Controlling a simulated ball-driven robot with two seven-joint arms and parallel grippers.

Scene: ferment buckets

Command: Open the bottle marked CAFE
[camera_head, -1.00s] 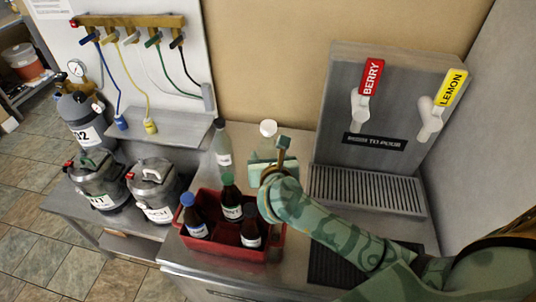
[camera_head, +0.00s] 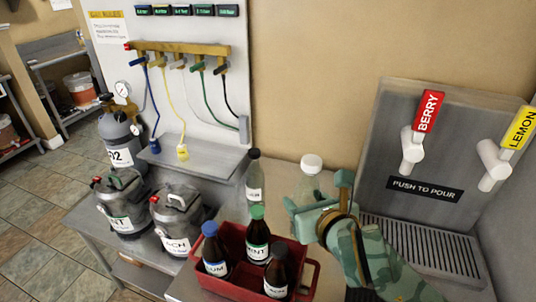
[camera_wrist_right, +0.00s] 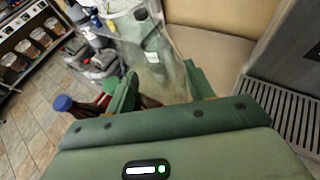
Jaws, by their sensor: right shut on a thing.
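No CAFE marking is readable on any bottle. In the right wrist view the gripper (camera_wrist_right: 160,88) is shut on this clear bottle (camera_wrist_right: 150,48), which fills the space between the fingers. Its label is not legible. Another clear bottle with a dark cap (camera_head: 254,180) stands to its left. A red crate (camera_head: 240,286) holds a blue-capped bottle (camera_head: 214,250), a green-capped bottle (camera_head: 258,240) and a black-capped bottle (camera_head: 278,270). My left gripper is not in view.
A tap panel with a red BERRY handle (camera_head: 428,110) and a yellow LEMON handle (camera_head: 519,127) is at the right, above a drip grate (camera_head: 430,245). Metal kegs (camera_head: 176,215) and a gas cylinder (camera_head: 122,150) stand at the left. The crate is close to my right gripper.

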